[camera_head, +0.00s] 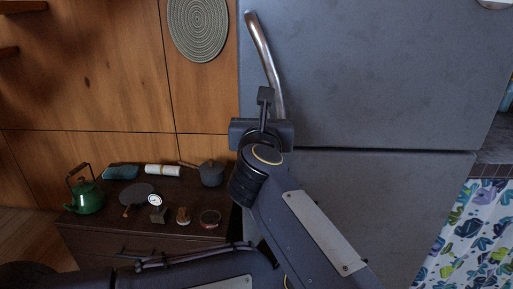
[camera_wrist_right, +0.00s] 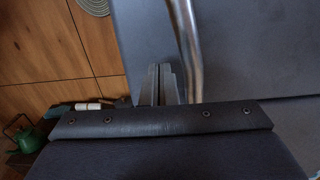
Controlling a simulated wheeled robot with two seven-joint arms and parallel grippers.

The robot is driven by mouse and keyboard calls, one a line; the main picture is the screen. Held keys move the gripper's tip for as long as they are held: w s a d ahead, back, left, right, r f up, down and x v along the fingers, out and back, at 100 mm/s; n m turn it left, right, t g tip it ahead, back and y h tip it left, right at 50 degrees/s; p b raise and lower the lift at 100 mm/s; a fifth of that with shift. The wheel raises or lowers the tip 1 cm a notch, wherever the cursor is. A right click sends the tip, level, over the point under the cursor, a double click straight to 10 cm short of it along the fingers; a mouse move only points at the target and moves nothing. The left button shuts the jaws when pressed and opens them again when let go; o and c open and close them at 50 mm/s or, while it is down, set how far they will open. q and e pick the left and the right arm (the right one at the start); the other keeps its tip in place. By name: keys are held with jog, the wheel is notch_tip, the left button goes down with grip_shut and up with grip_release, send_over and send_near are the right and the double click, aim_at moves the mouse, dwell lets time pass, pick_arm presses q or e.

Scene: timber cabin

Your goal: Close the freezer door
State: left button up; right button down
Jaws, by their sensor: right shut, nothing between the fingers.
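The freezer door (camera_head: 380,75) is the grey upper door of the fridge and fills the upper right of the head view. It also fills much of the right wrist view (camera_wrist_right: 250,50). A dark seam separates it from the lower door (camera_head: 390,205); I cannot tell whether it is fully shut. Its curved metal handle (camera_head: 264,50) runs down the door's left side. My right gripper (camera_head: 265,95) is shut and empty in front of the door, beside the handle's lower part. In the wrist view its fingers (camera_wrist_right: 160,72) lie just left of the handle (camera_wrist_right: 188,45); contact is unclear. My left gripper is not in view.
A low dark cabinet (camera_head: 100,232) stands left of the fridge. It carries a green kettle (camera_head: 86,198), a grey pot (camera_head: 211,174), a white roll (camera_head: 162,170) and several small items. A wooden wall lies behind. A patterned curtain (camera_head: 465,240) hangs at the right.

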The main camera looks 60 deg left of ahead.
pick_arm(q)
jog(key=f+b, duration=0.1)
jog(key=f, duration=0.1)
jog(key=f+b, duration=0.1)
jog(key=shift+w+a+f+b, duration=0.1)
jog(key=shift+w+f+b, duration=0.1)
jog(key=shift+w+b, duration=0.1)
pick_arm(e)
jog(key=v, duration=0.9)
jog(key=shift+w+d, duration=0.1)
jog(key=shift+d, duration=0.05)
